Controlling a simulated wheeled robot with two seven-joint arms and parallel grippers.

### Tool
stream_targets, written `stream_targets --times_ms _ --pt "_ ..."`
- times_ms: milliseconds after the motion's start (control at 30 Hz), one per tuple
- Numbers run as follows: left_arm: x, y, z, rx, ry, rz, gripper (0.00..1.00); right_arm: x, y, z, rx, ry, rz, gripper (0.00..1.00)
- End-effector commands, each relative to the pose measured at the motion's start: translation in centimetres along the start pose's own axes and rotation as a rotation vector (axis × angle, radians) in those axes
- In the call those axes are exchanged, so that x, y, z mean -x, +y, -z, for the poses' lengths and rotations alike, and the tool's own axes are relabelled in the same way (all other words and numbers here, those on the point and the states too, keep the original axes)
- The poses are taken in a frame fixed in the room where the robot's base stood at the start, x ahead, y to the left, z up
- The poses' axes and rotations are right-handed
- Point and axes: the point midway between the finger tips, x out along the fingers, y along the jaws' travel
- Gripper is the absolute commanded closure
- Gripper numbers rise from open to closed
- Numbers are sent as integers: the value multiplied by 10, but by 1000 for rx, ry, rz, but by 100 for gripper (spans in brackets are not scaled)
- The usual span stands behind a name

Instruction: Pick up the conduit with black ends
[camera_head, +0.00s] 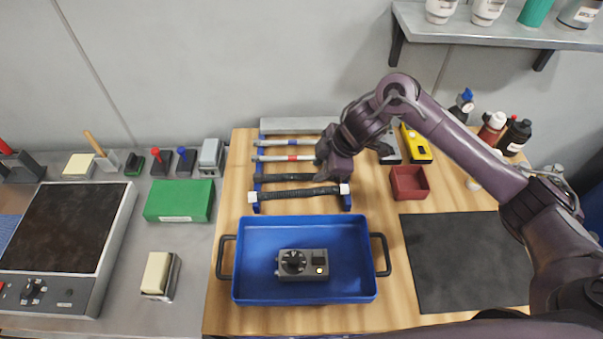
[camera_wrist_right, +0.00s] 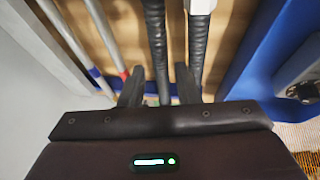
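The conduit with black ends (camera_head: 285,178) lies across a blue rack, third from the back among the conduits. My right gripper (camera_head: 322,168) is over its right part and hides that end in the head view. In the right wrist view the black conduit (camera_wrist_right: 156,45) runs between the two fingers (camera_wrist_right: 160,88) of my right gripper. The fingers stand apart on either side of it, and I see no clear contact. My left gripper is not in view.
A black conduit with white ends (camera_head: 297,193) lies just in front. Conduits with red (camera_head: 275,158) and blue (camera_head: 275,143) marks lie behind. A blue tray (camera_head: 250,284) with a grey device (camera_head: 303,265) stands in front. A red box (camera_head: 409,182) stands right.

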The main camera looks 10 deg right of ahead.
Motion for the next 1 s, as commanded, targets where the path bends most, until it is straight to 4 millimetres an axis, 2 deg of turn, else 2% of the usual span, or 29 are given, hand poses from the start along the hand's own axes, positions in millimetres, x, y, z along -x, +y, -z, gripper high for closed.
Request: stream_targets --times_ms 67,200,500,733,1000 --pt "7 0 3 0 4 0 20 -12 -3 3 -2 -1 6 70" --pt "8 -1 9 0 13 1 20 -31 -2 2 -2 0 3 70" --pt "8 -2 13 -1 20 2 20 -37 -2 2 0 -1 1 70" --pt "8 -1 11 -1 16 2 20 -37 -2 2 0 0 1 99" --pt "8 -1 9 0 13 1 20 -36 -2 2 0 0 0 100"
